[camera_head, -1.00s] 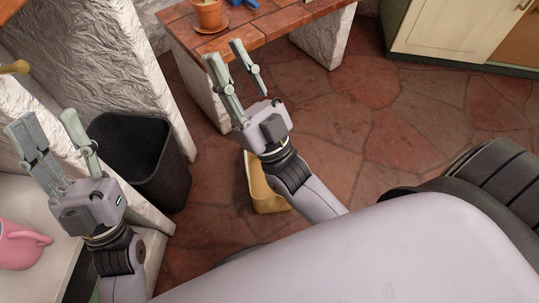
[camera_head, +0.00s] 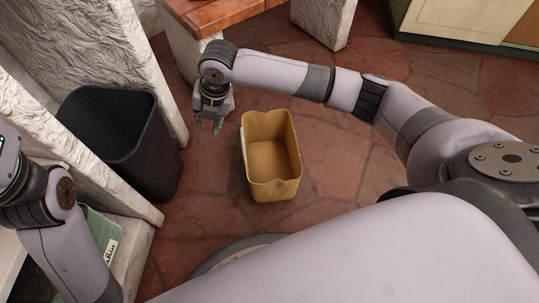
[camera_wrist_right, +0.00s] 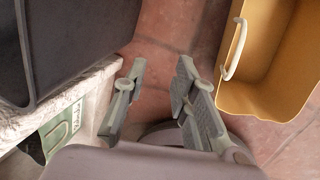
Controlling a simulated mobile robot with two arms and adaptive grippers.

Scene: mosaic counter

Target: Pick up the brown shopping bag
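The brown shopping bag (camera_head: 257,190) stands upright and open at the top on the floor, in the middle of the head view. My right gripper (camera_head: 208,130) points down to the left of the bag, apart from it. In the right wrist view the gripper (camera_wrist_right: 162,68) has its fingers spread with nothing between them. There the bag (camera_wrist_right: 258,100) is at the upper right, with a white handle (camera_wrist_right: 235,50) on its near side. My left gripper's fingers are out of the head view; only my left arm shows at the left edge.
A black bin (camera_head: 122,130) stands left of my right gripper, against a rough white wall (camera_head: 75,50). A green item with writing (camera_head: 104,232) lies at the lower left. A wooden-topped bench (camera_head: 215,18) is at the back. Tiled floor (camera_head: 345,150) right of the bag is clear.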

